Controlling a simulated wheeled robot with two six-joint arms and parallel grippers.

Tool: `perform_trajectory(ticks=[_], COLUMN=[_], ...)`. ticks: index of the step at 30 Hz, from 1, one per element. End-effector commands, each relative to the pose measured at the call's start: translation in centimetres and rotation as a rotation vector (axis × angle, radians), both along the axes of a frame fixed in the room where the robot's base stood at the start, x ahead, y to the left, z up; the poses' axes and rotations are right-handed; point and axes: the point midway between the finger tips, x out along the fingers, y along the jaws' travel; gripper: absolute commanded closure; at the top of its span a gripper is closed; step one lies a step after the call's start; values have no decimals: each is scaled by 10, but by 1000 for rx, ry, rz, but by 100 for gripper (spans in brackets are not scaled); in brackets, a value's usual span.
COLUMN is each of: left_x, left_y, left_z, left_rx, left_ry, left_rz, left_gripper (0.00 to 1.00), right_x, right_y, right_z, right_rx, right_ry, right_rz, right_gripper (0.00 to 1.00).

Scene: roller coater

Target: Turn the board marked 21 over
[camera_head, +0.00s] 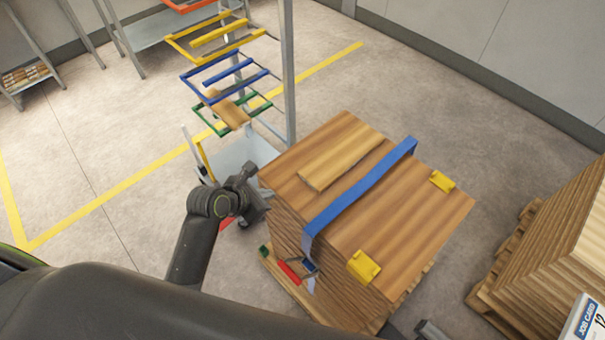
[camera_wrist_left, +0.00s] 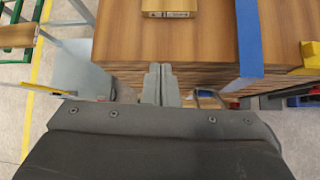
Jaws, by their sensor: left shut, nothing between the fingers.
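A small light wooden board (camera_head: 340,163) lies flat on top of the large stack of wooden sheets (camera_head: 420,225), left of a blue strap. Its near end shows a small label in the left wrist view (camera_wrist_left: 167,14); I cannot read the number on it. My left gripper (camera_head: 252,172) is at the stack's left edge, apart from the board. In the left wrist view its fingers (camera_wrist_left: 160,84) are together and empty, in front of the stack's near side. A grey piece at the head view's bottom edge may be part of my right arm; its fingers cannot be made out.
The blue strap (camera_head: 360,187) crosses the stack, with yellow corner pieces (camera_head: 364,267) on its right part. A rack with coloured shelves (camera_head: 225,75) stands behind on the left, with a board on it. Another stack (camera_head: 555,240) is at right. Open floor lies left.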

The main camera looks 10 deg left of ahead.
Motion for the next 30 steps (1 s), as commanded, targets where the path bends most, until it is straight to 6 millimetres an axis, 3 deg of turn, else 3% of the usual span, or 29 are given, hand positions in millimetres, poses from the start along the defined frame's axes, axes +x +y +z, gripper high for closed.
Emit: perform_trajectory(ticks=[8, 30], left_x=[-5, 57], left_y=[-15, -55], left_z=[2, -64], left_rx=[-113, -109], left_ry=[70, 66], left_rz=[29, 27], left_gripper=[100, 100], right_x=[1, -1], right_y=[-1, 4], right_z=[5, 14], right_rx=[-1, 5], right_ry=[-1, 1], right_rz=[1, -2], right_gripper=[100, 100])
